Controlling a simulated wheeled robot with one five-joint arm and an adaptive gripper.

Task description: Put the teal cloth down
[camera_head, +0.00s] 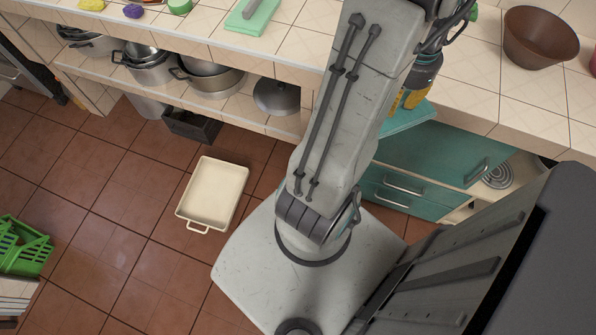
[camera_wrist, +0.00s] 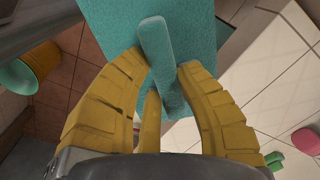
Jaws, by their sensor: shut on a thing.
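The teal cloth (camera_wrist: 208,25) fills the top middle of the wrist view, flat with a raised ridge running down between my fingers. My gripper (camera_wrist: 164,66) has its yellow fingers closed around this ridge. In the head view my gripper (camera_head: 407,99) is partly hidden behind my arm. The cloth (camera_head: 410,118) shows there just below the fingers, at the front edge of the counter. Whether it touches the counter cannot be told.
The tiled counter (camera_head: 468,96) has bare room right of my arm, before a brown bowl (camera_head: 540,38). A light green board-like item (camera_head: 262,18) lies on the counter left of my arm. Teal drawers (camera_head: 415,193) are below. A cream tray (camera_head: 213,192) lies on the floor.

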